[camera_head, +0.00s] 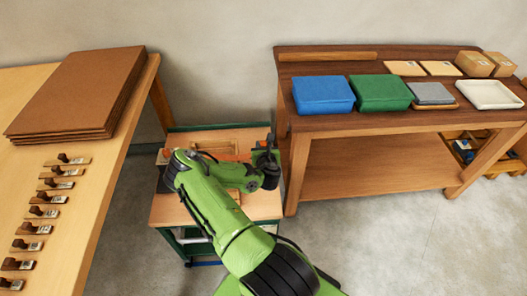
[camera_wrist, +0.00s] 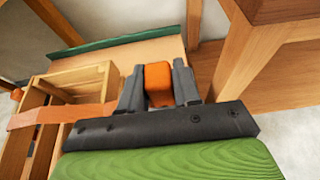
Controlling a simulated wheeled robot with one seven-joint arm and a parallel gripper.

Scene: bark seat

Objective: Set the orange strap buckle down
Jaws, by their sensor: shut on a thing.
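The orange strap buckle (camera_wrist: 158,82) is between the two dark fingers of my gripper (camera_wrist: 158,86) in the wrist view, and the gripper is shut on it. In the head view my gripper (camera_head: 265,155) is over the right side of a small wooden-topped cart (camera_head: 215,207). The buckle is too small to make out there. The cart top also shows behind the fingers in the wrist view (camera_wrist: 150,55). I cannot tell whether the buckle touches the cart top.
A wooden crate (camera_wrist: 85,80) with an orange strap (camera_wrist: 60,116) is left of the gripper. A workbench (camera_head: 430,120) with a blue bin (camera_head: 322,94) and a green bin (camera_head: 380,92) stands close on the right. A table (camera_head: 95,195) with brown sheets (camera_head: 85,90) is on the left.

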